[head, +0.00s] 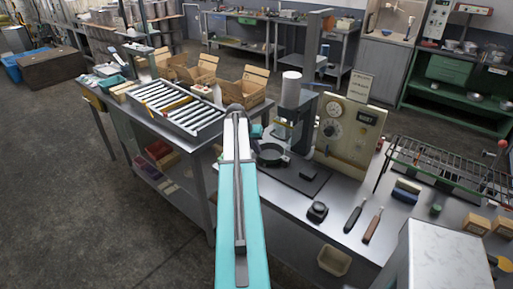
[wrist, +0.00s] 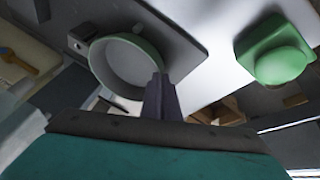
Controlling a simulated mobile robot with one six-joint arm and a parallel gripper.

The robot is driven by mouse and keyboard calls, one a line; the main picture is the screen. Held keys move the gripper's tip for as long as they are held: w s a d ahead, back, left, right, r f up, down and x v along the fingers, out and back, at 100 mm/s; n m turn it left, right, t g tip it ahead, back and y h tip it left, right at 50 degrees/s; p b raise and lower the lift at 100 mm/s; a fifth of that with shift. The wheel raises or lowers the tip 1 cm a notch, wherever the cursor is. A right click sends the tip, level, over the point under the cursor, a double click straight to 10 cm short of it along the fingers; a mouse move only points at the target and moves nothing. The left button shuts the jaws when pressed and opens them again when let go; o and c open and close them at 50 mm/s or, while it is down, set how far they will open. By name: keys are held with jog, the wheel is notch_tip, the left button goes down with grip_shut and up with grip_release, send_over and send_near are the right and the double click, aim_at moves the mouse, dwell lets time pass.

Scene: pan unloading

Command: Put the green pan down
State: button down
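The green pan (wrist: 126,64) is round and shallow, with a pale inside, in the wrist view. My gripper (wrist: 159,84) has its dark fingers close together at the pan's near rim, where it appears shut on the pan. The fingers hide the grip point. My fingers are not clear in the head view, where my teal arm reaches toward the pan.
The cream gauge panel (head: 348,131) and a press with a white cylinder (head: 291,90) stand close to the pan. A roller tray (head: 178,108) and open cardboard boxes (head: 240,90) lie left and behind.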

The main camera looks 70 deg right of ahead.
jog(key=shift+f, duration=0.2)
jog(key=c, duration=2)
grip_release()
jog(key=shift+a+r, duration=0.1)
jog(key=shift+r, duration=0.15)
jog(key=shift+b+v, duration=1.75)
jog(key=shift+v, duration=4.15)
